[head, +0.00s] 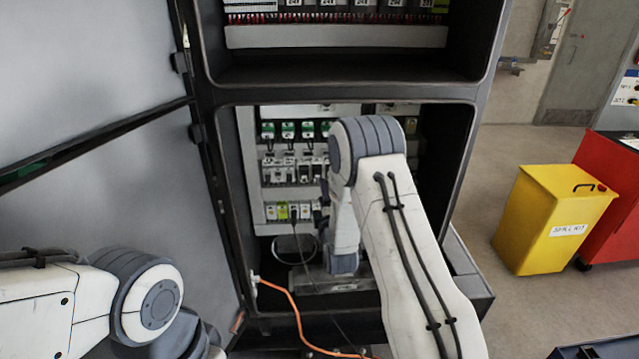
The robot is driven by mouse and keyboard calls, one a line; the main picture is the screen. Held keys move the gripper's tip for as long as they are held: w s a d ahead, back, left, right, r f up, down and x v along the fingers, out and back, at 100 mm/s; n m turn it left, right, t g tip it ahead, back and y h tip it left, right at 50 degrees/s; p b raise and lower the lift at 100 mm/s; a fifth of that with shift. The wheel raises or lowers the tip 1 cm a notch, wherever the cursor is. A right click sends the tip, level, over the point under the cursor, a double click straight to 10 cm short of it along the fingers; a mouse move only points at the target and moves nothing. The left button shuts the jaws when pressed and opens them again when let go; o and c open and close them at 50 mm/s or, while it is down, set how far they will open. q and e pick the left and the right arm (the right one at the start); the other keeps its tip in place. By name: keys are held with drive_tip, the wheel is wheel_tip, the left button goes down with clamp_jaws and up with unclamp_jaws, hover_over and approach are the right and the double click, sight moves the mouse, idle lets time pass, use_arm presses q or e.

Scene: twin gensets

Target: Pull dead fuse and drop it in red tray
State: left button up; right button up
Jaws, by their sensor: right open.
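My right arm reaches into the open lower cabinet bay, and its gripper (321,206) is at the lower row of modules. The gripper is small and partly hidden behind my own wrist; it is open. Rows of fuse-like modules (292,172) and green-topped devices (288,130) sit on the white panel left of my arm. I cannot tell which one is the dead fuse, and my arm covers part of the rows. No red tray can be made out. My left arm shows at the lower left, but its gripper is out of view.
The grey cabinet door (90,120) stands open at the left. An orange cable (294,312) and a thin dark cable hang in front of the bay. A yellow spill kit bin (550,222) and a red cabinet (612,200) stand on the floor at the right.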

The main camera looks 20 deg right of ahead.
drive_tip(key=w+d+b, duration=0.1)
drive_tip(key=w, duration=0.6)
drive_tip(key=shift+w+d+b, duration=0.2)
drive_tip(key=shift+b, duration=0.15)
drive_tip(key=shift+b, duration=0.55)
idle(0.7)
clamp_jaws()
drive_tip(key=shift+s+a, duration=0.1)
drive_tip(key=shift+s, duration=0.2)
idle(0.3)
drive_tip(key=s+a+b, duration=0.1)
drive_tip(key=s, duration=0.5)
drive_tip(key=shift+s+a, duration=0.15)
drive_tip(key=shift+a, duration=0.25)
idle(0.5)
